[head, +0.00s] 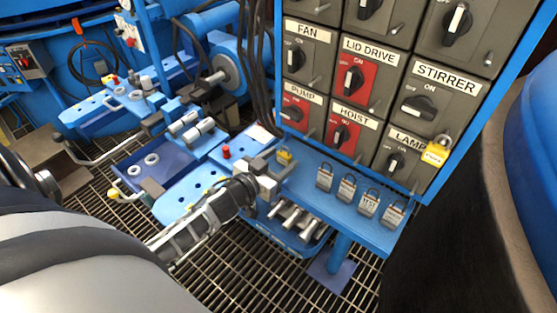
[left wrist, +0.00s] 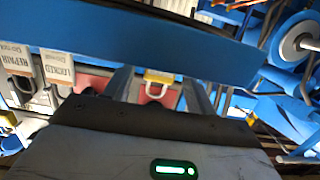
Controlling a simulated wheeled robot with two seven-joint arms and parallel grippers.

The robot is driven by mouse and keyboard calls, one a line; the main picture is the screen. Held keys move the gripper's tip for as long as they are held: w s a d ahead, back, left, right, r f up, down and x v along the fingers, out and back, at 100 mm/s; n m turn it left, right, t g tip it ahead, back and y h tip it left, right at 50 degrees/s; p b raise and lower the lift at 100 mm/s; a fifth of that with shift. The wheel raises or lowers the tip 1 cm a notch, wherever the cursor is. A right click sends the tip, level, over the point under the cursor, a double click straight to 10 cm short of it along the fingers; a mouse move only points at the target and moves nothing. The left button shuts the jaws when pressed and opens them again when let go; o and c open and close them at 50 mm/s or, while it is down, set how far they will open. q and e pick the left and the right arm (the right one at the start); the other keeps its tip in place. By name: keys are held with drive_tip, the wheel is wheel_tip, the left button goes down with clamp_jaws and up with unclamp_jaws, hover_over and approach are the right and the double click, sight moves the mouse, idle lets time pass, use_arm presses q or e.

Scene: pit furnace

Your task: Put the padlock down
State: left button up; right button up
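A small yellow padlock (head: 285,156) is on the blue shelf at the foot of the switch panel, near the shelf's left end. My left gripper (head: 277,176) is beside it, with its fingers pointing toward it. In the left wrist view the yellow padlock (left wrist: 158,76), with its pale shackle toward me, shows between the two fingers of my left gripper (left wrist: 159,76). The fingers stand apart, with a gap on both sides of the padlock. Another yellow padlock (head: 435,154) with a label hangs at the lamp switch. My right gripper is not in view.
Several grey labelled tags with dark loops (head: 347,187) stand in a row along the blue shelf (head: 315,165) to the right. The switch panel (head: 375,90) rises behind. Below the shelf is a tray of metal parts (head: 298,217). Blue machinery (head: 190,190) stands on the left.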

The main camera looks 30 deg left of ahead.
use_arm(q)
drive_tip(key=shift+s+r, duration=0.15)
drive_tip(key=shift+s, duration=0.05)
drive_tip(key=s+a+r, duration=0.1)
drive_tip(key=s+r, duration=0.1)
drive_tip(key=s, duration=0.9)
drive_tip(key=s+d+f+g+h, duration=0.1)
drive_tip(key=s+d+f+g, duration=0.1)
drive_tip(key=d, duration=0.6)
drive_tip(key=s+d+f+m+g, duration=0.1)
drive_tip(key=s+d+f+g, duration=0.2)
drive_tip(key=d, duration=0.5)
drive_tip(key=shift+s+f+m+g+h, duration=0.15)
drive_tip(key=shift+s+m+g+h, duration=0.2)
drive_tip(key=shift+s, duration=0.25)
drive_tip(key=shift+c, duration=0.4)
